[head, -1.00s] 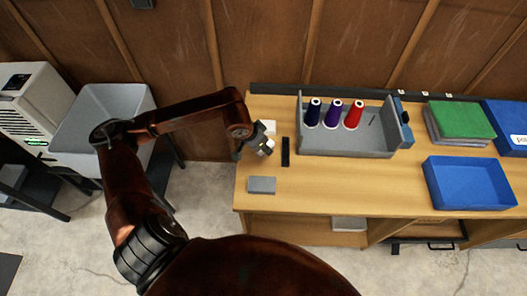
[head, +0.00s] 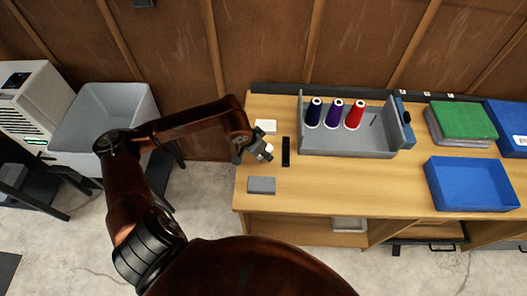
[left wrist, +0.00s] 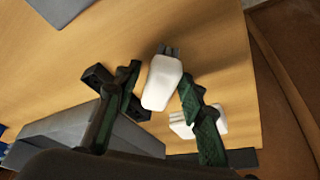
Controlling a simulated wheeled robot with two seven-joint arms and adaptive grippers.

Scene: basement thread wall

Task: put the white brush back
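A white brush (left wrist: 162,82) with a grey end lies between the fingers of my left gripper (left wrist: 158,76) in the left wrist view. The fingers stand on either side of it, with a narrow gap on the left; contact on the right is unclear. In the head view the left gripper (head: 262,153) is over the left end of the workbench (head: 345,185), and a small white part of the brush (head: 269,148) shows beside it. The gripper looks open. My right gripper is not in view.
A white block (head: 265,126) lies behind the gripper, a black bar (head: 286,152) to its right and a grey block (head: 261,185) in front. A grey tray (head: 345,144) holds three thread spools. A blue bin (head: 470,200) stands farther right. The middle front of the bench is clear.

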